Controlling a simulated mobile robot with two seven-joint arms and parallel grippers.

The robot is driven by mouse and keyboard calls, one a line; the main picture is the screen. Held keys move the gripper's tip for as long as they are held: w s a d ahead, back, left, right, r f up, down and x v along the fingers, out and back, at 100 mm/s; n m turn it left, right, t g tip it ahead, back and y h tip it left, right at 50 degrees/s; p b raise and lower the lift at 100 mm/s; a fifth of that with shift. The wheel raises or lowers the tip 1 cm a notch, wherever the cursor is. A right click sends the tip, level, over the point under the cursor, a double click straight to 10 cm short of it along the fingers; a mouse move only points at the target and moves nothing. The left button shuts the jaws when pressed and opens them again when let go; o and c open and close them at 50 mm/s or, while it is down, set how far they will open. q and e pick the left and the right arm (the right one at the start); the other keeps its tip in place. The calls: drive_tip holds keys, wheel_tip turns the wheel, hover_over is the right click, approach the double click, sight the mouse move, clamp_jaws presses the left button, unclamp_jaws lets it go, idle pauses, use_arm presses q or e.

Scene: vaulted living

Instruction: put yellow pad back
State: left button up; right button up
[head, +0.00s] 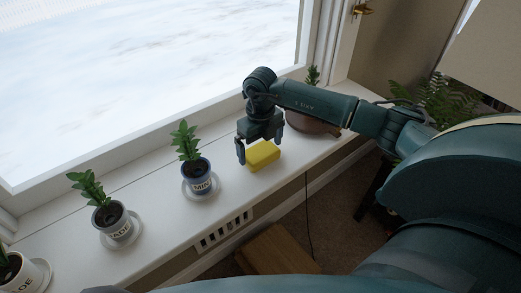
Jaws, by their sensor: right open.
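The yellow pad (262,155) is a small block lying on the white windowsill (160,208), to the right of the blue pot marked MIN. My right gripper (260,146) points down over the sill, right at the pad. Its fingers are apart, one by the pad's left end and the other behind its right side. I cannot tell whether either finger touches the pad. My left gripper is not in the view.
The blue pot with a plant (197,180) stands on a saucer close left of the pad. More labelled pots (112,222) stand farther left. A brown bowl (313,123) sits behind my right arm. A wooden box (277,250) is on the floor below the sill.

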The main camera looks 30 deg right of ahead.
sight(261, 151)
use_arm(q)
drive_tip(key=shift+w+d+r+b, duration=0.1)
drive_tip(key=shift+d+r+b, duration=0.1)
drive_tip(key=shift+b, duration=0.25)
use_arm(e)
wheel_tip(261, 151, up, 10)
drive_tip(key=shift+r, duration=0.2)
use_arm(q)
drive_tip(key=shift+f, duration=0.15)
use_arm(e)
drive_tip(key=shift+f, duration=0.1)
